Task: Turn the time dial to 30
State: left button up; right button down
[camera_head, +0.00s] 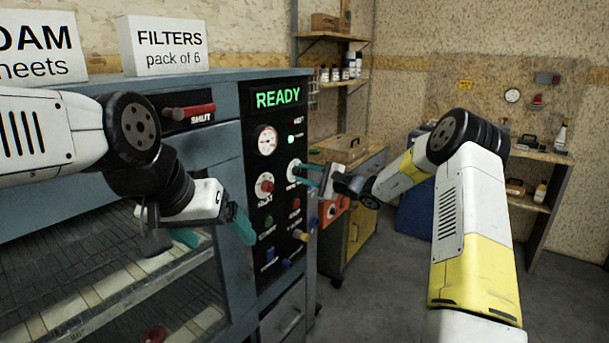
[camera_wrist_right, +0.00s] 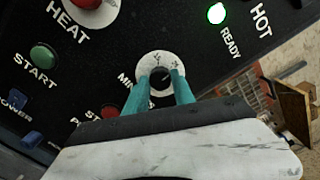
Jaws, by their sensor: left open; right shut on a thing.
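The time dial (camera_head: 292,168) is a round white-faced dial on the black control panel (camera_head: 262,110), right of the red heat dial (camera_head: 264,186). In the right wrist view the time dial (camera_wrist_right: 147,64) shows a white face with marks, partly covered by my fingers; part of a "MIN" label is beside it. I cannot read its setting. My right gripper (camera_head: 305,176) is shut on the time dial's knob, and its teal fingers (camera_wrist_right: 160,86) sit on both sides of the knob. My left gripper (camera_head: 214,233) is open and empty in front of the oven-like cabinet.
A "READY" display (camera_head: 278,96) and a gauge (camera_head: 265,140) are above the dials. A green start button (camera_wrist_right: 44,56) and a red button (camera_wrist_right: 110,111) are nearby. A red-handled "SHUT" lever (camera_head: 190,111) is at the upper left.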

dwell(0.3)
jog(key=c, duration=1.1)
grip_release()
jog(key=shift+o, duration=0.2)
jog(key=shift+s+d, duration=0.1)
jog(key=v, duration=0.7)
jog(key=shift+s+d, duration=0.2)
jog(key=shift+d, duration=0.05)
